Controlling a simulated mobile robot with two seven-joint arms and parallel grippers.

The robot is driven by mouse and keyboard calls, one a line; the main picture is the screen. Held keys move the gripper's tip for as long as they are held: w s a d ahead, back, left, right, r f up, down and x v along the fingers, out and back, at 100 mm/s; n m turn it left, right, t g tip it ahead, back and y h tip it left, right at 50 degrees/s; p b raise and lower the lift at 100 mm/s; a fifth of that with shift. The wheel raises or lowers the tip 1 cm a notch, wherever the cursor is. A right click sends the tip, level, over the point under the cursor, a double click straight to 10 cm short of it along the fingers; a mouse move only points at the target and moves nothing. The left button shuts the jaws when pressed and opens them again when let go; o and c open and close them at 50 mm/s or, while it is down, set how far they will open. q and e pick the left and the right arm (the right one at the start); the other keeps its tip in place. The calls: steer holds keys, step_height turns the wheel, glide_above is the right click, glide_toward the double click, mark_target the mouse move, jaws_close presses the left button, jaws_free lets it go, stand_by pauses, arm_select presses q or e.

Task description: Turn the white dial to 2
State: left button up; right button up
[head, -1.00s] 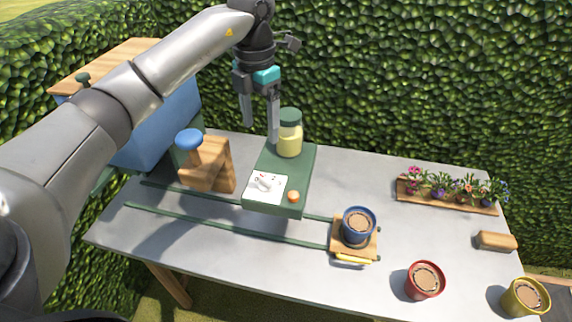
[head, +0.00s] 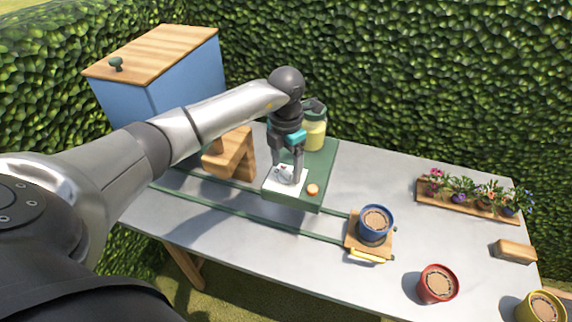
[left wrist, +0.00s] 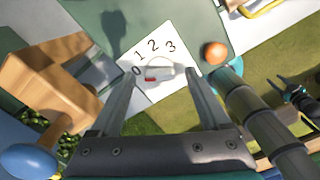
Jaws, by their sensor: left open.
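The white dial (head: 284,172) sits on a white plate (head: 276,188) on the green control box (head: 316,165). In the left wrist view, the plate (left wrist: 178,50) carries the numbers 0, 1, 2 and 3 in an arc. The dial (left wrist: 160,73) there is a long white knob with a red mark, lying roughly crosswise with one end near the 0. My left gripper (head: 287,179) points down over the dial. In the left wrist view its open fingers (left wrist: 158,76) stand on either side of the knob; contact cannot be told.
An orange button (head: 313,189) sits right of the plate. A green-lidded jar (head: 315,134) stands behind the gripper. A wooden stand (head: 230,154) is close on the left. A blue pot (head: 376,222) sits on a wooden carrier by the rails. A red pot (head: 437,284) is farther right.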

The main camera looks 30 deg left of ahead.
arm_select(q)
steer(key=shift+f, duration=0.2)
jaws_close()
stand_by(0.6)
